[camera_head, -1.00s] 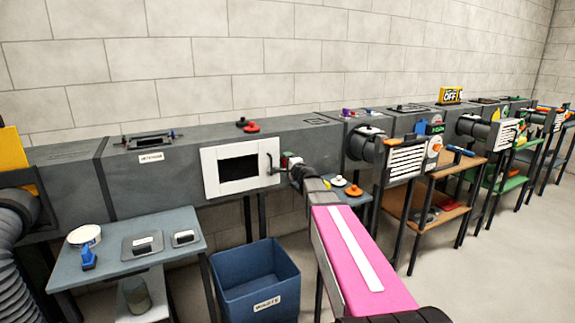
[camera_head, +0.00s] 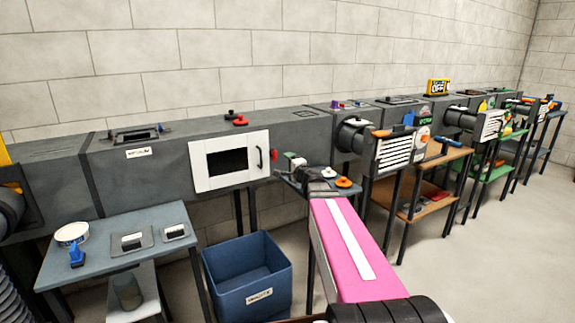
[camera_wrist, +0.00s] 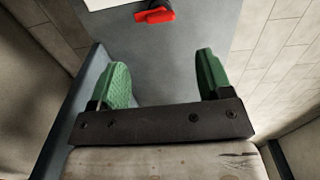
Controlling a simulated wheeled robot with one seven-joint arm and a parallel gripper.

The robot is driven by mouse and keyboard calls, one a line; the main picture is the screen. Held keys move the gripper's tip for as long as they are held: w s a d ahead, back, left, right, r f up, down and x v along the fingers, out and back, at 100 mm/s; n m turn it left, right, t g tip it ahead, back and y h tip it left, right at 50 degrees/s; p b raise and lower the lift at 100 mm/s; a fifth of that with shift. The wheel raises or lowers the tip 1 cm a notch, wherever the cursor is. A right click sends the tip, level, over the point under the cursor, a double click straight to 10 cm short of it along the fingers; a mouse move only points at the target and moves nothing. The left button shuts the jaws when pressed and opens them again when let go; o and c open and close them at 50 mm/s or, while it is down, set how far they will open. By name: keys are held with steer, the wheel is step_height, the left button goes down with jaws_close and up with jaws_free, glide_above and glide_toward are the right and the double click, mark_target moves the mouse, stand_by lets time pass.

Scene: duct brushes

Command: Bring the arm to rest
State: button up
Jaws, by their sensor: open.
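My gripper shows in the wrist view (camera_wrist: 163,80) with its two green-padded fingers wide apart and nothing between them. Beyond the fingertips is a grey duct surface with a red knob or latch (camera_wrist: 155,15) near the top edge. In the head view my pink-topped arm reaches forward from the bottom right. Its far end is near a small table by the duct, and the fingers are hard to make out there. The white-framed hatch door (camera_head: 231,160) with a dark window and a black handle is on the duct, left of my arm's end.
A blue bin (camera_head: 247,276) stands on the floor left of my arm. A grey table (camera_head: 110,258) holds a tape roll (camera_head: 72,233), a blue brush (camera_head: 76,256) and trays. Louvred vents (camera_head: 393,152) and shelves (camera_head: 425,170) stand to the right. The floor at lower right is free.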

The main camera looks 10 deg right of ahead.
steer(key=s+a+f+n+g+y, duration=0.1)
steer(key=s+a+f+n+g, duration=0.45)
steer(key=f, duration=0.25)
steer(key=s+a+f+n+g+y, duration=0.1)
steer(key=s+a+f+n+g, duration=0.3)
steer(key=s+f, duration=0.25)
steer(key=s+d+f+n+g+h, duration=0.2)
steer(key=s+d+f+g+h, duration=0.1)
steer(key=s+f, duration=0.3)
steer(key=s+d+f+n+g+h, duration=0.2)
steer(key=s+d+f+g+h, duration=0.1)
steer(key=s+f, duration=0.3)
steer(key=shift+s+f+n+g+h, duration=0.35)
steer(key=shift+s+g+h, duration=0.5)
steer(key=shift+s, duration=0.35)
steer(key=shift+d, duration=0.1)
